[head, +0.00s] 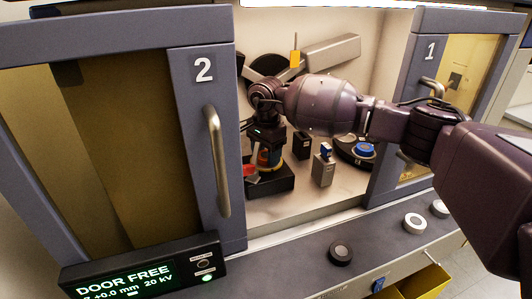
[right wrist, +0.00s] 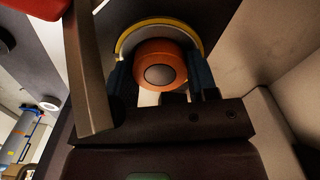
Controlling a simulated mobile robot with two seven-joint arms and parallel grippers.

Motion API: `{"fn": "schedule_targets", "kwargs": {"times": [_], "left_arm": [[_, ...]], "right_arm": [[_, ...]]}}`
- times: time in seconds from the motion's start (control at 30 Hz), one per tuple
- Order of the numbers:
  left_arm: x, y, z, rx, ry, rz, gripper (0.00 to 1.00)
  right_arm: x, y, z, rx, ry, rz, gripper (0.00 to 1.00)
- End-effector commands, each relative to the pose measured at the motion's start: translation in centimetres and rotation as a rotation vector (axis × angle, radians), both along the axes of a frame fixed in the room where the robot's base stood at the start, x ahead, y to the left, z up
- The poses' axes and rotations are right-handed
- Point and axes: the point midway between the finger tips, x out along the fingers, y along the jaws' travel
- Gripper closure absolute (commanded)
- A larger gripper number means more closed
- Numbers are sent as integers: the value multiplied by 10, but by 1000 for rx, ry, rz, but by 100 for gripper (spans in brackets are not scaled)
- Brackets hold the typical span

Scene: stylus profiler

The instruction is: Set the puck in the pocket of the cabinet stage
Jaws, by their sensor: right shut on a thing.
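My right arm reaches into the open cabinet, and my right gripper (head: 267,158) points down over a dark block-like stage (head: 283,184). In the right wrist view the gripper (right wrist: 162,82) is shut on an orange puck (right wrist: 178,62) with a grey round centre, one dark blue finger on each side. A pale disc with a yellow rim (right wrist: 157,23) shows just behind the puck. I cannot tell whether the puck touches the stage or sits in its pocket, because the gripper hides most of it. My left gripper is not in view.
Door 2 (head: 205,150) stands left of the opening, door 1 (head: 420,70) right. Inside are a grey block with a blue top (head: 323,168) and a dark round holder with a blue puck (head: 365,149). A dark puck (head: 340,253) and a white puck (head: 415,222) lie on the front ledge.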

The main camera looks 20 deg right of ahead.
Motion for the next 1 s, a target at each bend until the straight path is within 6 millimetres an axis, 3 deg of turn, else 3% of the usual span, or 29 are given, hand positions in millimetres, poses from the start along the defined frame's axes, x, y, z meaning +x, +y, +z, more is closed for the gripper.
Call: {"fn": "schedule_targets", "kwargs": {"times": [0.77, 0.8, 1.0], "left_arm": [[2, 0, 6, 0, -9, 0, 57], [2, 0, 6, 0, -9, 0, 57], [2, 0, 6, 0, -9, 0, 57]], "right_arm": [[0, 0, 17, -1, 2, -1, 89], [0, 0, 16, -1, 2, -1, 53], [0, 0, 16, -1, 2, -1, 83]]}}
